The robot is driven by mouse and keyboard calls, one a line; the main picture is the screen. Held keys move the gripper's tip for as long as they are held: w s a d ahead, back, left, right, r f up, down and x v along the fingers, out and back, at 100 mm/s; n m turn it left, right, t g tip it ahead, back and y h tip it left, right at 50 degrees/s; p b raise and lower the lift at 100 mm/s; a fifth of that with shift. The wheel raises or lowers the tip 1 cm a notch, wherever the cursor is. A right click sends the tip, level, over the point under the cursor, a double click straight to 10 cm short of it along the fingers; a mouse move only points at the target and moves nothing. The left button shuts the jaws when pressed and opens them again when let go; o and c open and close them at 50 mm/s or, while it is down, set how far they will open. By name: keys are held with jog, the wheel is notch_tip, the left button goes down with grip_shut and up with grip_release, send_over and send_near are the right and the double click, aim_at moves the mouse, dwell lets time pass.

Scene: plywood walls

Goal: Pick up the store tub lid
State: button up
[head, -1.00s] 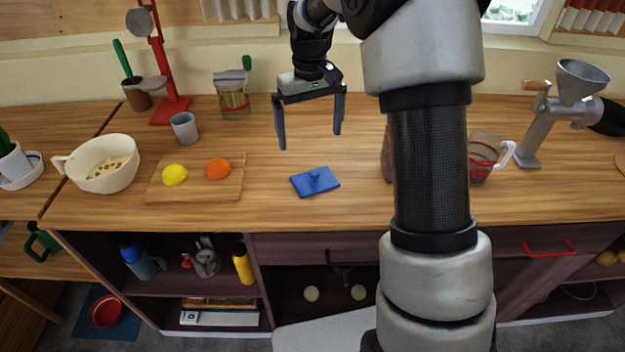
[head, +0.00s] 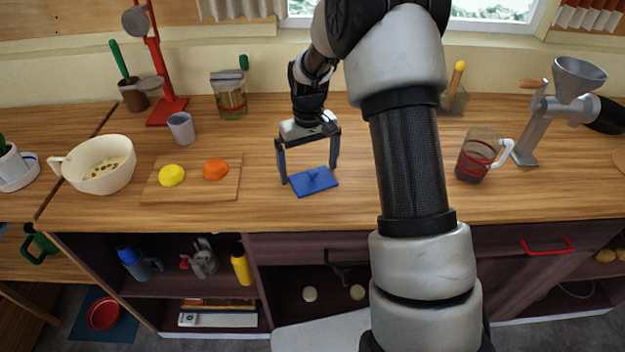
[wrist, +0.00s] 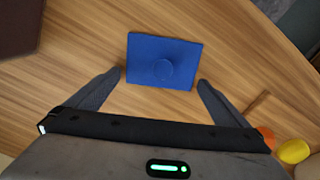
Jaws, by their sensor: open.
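My gripper (head: 309,174) is open and points down, just above and slightly behind the lid, with one finger to each side. In the wrist view my gripper (wrist: 160,78) is empty, its fingers spread wider than the lid. The fingers do not appear to touch it.
A cutting board (head: 192,193) with a yellow lemon (head: 171,175) and an orange (head: 215,169) lies to the left. A glass jar (head: 229,96) and grey cup (head: 181,128) stand behind. A measuring jug (head: 478,155) and grinder (head: 560,110) stand right. Counter around the lid is clear.

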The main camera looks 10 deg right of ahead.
jog(key=c, duration=0.9)
jog(key=shift+r, duration=0.2)
